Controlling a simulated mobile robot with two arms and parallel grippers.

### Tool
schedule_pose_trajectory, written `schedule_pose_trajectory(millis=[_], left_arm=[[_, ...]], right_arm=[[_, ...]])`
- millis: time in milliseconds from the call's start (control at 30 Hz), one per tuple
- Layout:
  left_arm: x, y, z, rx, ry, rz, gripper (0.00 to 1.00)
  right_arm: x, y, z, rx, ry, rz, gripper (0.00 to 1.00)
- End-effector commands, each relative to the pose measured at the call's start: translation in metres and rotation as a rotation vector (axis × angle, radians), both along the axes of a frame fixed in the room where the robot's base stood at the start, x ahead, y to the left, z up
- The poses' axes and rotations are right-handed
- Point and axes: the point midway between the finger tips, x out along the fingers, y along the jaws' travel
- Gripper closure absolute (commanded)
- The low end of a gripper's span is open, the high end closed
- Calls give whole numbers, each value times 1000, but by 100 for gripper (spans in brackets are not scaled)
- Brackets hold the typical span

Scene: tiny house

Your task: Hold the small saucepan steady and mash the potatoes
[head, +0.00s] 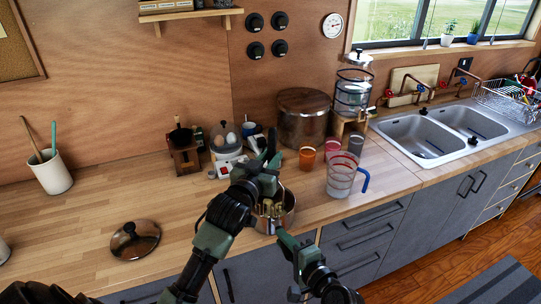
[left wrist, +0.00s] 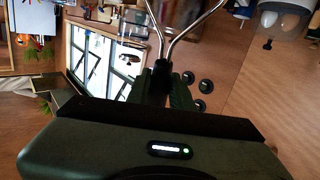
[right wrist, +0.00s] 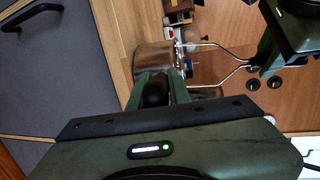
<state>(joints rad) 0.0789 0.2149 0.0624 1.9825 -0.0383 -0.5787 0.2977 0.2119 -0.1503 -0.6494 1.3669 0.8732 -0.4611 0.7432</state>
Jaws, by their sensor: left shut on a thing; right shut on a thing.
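The small steel saucepan (head: 289,214) stands at the counter's front edge, partly hidden by my left gripper. My right gripper (head: 283,236) is shut on its black handle, which the right wrist view shows between the fingers, beside the pan (right wrist: 153,60). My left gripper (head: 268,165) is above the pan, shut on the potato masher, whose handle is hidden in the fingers. The masher's two bent metal rods (left wrist: 168,35) show in the left wrist view and run toward the pan in the right wrist view (right wrist: 220,82). Yellowish shapes show at the pan's mouth; I cannot make out separate potatoes.
A glass lid (head: 135,240) lies on the counter at left. A measuring jug (head: 341,175) and coloured cups (head: 307,158) stand right of the pan. An egg cooker (head: 226,145) and a grinder (head: 184,155) stand behind. The left counter is mostly clear.

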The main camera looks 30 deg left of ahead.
Motion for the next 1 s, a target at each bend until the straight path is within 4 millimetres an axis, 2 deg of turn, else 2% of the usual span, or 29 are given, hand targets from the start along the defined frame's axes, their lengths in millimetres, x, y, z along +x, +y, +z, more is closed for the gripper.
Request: schedule_pose_trajectory(millis=[33,900,1000], left_arm=[[-1,-3,-21,-8,41,-3,100],[-2,-4,-64,-8,41,-3,100],[-2,-4,-65,-7,39,-4,100]], right_arm=[[2,4,13,18,-18,0,100],[3,4,13,19,-18,-1,100],[3,4,13,19,-18,-1,100]])
